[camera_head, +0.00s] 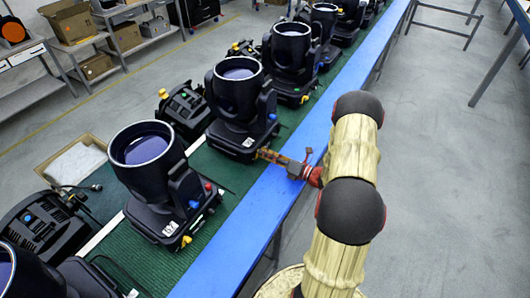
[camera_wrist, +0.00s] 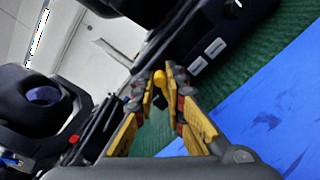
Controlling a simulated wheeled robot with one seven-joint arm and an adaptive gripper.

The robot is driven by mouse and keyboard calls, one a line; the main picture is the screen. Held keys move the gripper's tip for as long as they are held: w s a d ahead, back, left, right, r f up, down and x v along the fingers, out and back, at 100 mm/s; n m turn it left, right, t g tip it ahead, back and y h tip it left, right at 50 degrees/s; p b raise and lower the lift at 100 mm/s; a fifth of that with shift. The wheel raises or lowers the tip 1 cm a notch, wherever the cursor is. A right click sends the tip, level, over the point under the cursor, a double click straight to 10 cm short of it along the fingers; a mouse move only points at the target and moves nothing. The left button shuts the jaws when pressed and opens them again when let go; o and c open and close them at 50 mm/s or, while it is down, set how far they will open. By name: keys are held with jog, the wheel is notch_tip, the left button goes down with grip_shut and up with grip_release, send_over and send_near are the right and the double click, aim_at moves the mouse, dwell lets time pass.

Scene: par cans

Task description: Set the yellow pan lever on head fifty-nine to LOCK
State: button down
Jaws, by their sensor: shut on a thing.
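My gripper (camera_head: 262,153) reaches in from the right, low against the base of a black moving head (camera_head: 235,112), the second whole one from the front. In the wrist view my gripper (camera_wrist: 163,84) has its two yellow fingers closing to their tips on a small yellow lever (camera_wrist: 159,77) at the edge of a black base. In the head view the lever is hidden by the fingers. A white label (camera_head: 248,142) is on that base, too small to read, so I cannot confirm the head's number. The lever's lock marks are not readable.
Another head (camera_head: 148,158) stands in front, with its own yellow lever (camera_head: 186,240). More heads (camera_head: 291,52) line the green mat behind. A blue rail (camera_head: 262,205) edges the bench. Grey floor (camera_head: 440,130) is open to the right.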

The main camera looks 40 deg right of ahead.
dwell(0.5)
jog(key=c, duration=1.8)
grip_release()
jog(key=v, duration=1.2)
